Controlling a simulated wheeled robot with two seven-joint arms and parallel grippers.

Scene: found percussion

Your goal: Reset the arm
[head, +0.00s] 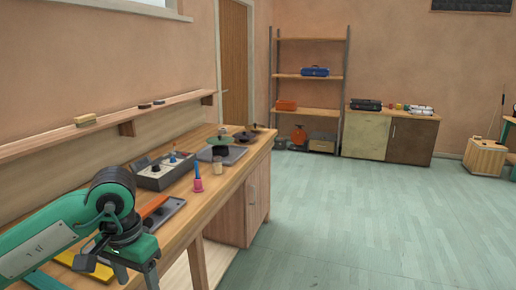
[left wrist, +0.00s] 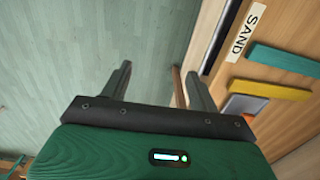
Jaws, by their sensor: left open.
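My left arm comes in from the left in the head view, green with dark joints. Its gripper (head: 125,270) points down at the front edge of the wooden workbench (head: 230,180). In the left wrist view the two grey fingers of the left gripper (left wrist: 158,75) stand apart with nothing between them. The green floor shows below and between the fingers, with the bench edge by the right finger. My right arm and gripper are in neither view.
The bench carries a grey box with knobs (head: 163,171), a pink-and-blue item (head: 197,181), and a dark tray (head: 163,216). A label reading SAND (left wrist: 246,33) and green (left wrist: 285,60) and yellow (left wrist: 270,90) bars lie near the gripper. The floor (head: 370,215) to the right is clear.

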